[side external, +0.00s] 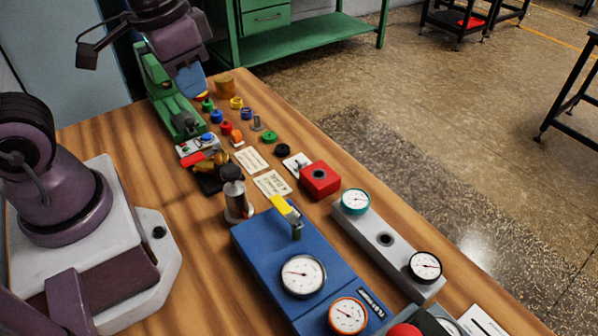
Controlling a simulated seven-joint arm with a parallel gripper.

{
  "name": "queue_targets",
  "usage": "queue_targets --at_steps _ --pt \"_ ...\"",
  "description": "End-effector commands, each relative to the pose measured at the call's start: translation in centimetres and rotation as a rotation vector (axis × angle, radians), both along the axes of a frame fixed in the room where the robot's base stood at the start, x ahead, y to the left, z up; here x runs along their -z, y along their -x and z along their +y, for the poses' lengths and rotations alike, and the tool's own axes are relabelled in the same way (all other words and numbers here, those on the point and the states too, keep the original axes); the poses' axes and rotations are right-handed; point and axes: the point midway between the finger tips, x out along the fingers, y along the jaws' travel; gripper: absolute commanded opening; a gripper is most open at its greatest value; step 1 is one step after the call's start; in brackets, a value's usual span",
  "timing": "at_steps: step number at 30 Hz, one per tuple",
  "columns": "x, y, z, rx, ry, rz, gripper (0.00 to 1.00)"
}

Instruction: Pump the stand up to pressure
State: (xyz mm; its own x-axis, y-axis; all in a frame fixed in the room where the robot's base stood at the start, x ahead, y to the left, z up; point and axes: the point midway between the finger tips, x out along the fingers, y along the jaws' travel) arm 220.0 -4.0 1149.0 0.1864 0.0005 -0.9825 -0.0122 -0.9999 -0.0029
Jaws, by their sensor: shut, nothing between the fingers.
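The blue stand (262,243) lies across the front of the wooden table. My gripper (196,90) is at the upper left, beyond the stand and well apart from the lever, beside a green machine. It points down and looks shut and empty; its fingertips are small and partly lost among the objects behind.
A grey block (385,240) with two gauges lies right of the stand. A red block (320,180), a dark-topped cylinder (236,195) and paper cards (272,184) lie beyond it. Several small coloured parts crowd the area near my gripper. Bare wood shows left of the stand.

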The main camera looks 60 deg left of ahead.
Motion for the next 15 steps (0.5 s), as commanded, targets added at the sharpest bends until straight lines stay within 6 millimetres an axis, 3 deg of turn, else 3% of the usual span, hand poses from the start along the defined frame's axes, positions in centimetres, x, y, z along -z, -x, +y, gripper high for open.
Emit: queue_targets --at_steps 1,6,15 --pt "-1.6 0.5 0.1 -0.002 0.001 -0.063 0.00" --pt "-4.9 1.8 0.3 -0.007 0.003 -0.214 0.00" --pt "-6.7 2.4 0.4 -0.012 0.005 -0.306 0.00"
